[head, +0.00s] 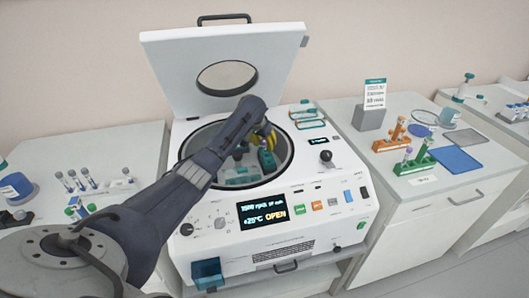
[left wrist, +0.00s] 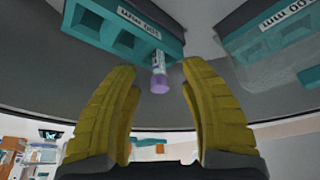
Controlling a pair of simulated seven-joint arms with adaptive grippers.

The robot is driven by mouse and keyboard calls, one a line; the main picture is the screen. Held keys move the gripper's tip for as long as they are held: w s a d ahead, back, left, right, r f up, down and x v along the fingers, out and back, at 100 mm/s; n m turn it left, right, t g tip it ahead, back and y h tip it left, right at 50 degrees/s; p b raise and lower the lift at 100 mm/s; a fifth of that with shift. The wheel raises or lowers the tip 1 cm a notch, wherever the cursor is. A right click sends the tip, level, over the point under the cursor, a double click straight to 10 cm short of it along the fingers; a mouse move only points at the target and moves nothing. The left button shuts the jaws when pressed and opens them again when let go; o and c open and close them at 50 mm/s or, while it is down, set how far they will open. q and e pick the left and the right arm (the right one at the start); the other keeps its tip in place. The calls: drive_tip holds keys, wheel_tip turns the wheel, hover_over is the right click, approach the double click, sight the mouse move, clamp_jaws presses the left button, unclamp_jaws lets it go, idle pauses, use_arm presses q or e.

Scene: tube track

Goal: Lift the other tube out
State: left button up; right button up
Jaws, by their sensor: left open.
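The centrifuge (head: 208,252) stands in the middle with its lid (head: 170,80) up, and its display reads OPEN. Teal buckets (head: 267,160) sit in its round bowl, partly hidden by my left arm. My left gripper (head: 264,137) is inside the bowl area with its yellow fingers apart. In the left wrist view, a tube with a purple cap (left wrist: 159,86) sticks out of a teal bucket (left wrist: 120,40). The cap appears between and beyond the open fingers (left wrist: 162,110), with no visible contact. My right gripper is out of view.
On the right cabinet are an orange rack (head: 388,144), a green rack (head: 415,165) holding a tube, a blue mat (head: 456,160) and a label stand (head: 370,117). Several tubes (head: 85,178) stand on the left cabinet. The bowl's rim (head: 291,160) surrounds my left gripper.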

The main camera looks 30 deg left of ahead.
use_arm(q)
clamp_jaws()
idle(0.3)
drive_tip(key=shift+r, duration=0.1)
wheel_tip(320, 180, up, 10)
drive_tip(key=shift+f, duration=0.1)
idle(0.7)
drive_tip(key=shift+r, duration=2.3)
